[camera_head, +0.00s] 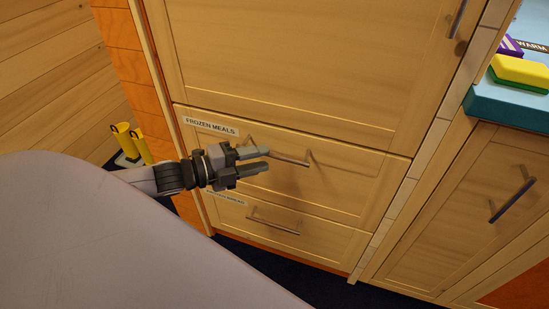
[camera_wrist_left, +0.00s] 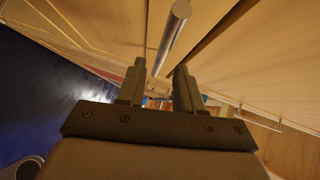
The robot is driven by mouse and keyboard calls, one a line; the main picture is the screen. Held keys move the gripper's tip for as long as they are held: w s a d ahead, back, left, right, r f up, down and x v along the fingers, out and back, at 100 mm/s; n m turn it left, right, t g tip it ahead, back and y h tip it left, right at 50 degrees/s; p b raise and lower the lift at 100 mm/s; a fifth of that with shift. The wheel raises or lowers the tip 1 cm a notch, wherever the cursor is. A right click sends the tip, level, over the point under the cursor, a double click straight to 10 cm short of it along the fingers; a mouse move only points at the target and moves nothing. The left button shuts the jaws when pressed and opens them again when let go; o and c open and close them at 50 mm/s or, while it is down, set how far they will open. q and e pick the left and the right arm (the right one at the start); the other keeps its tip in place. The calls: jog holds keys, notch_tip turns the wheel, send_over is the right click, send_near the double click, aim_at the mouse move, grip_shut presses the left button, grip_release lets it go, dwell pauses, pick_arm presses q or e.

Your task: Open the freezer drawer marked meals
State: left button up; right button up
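The drawer labelled FROZEN MEALS (camera_head: 340,190) is the upper of two wooden drawers under a large door panel, and it looks shut or nearly so. Its metal bar handle (camera_head: 293,160) runs across its front; the left part is behind my fingers. My left gripper (camera_head: 266,160) is open at this handle, its two fingers apart. In the left wrist view the bar (camera_wrist_left: 175,35) extends from between and beyond the fingers of the gripper (camera_wrist_left: 158,78). I cannot tell whether they touch it. My right gripper is not in view.
A lower drawer (camera_head: 325,238) has its own label, too small to read surely, and a bar handle (camera_head: 272,226). A cabinet door (camera_head: 470,205) with a handle stands at right, below a blue-green top (camera_head: 505,103) bearing a yellow-green block (camera_head: 522,72). Yellow objects (camera_head: 133,140) stand at left.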

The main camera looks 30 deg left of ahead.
aim_at(275, 155)
pick_arm(q)
jog(key=shift+b+x, duration=0.5)
jog(key=shift+x, duration=1.75)
grip_shut()
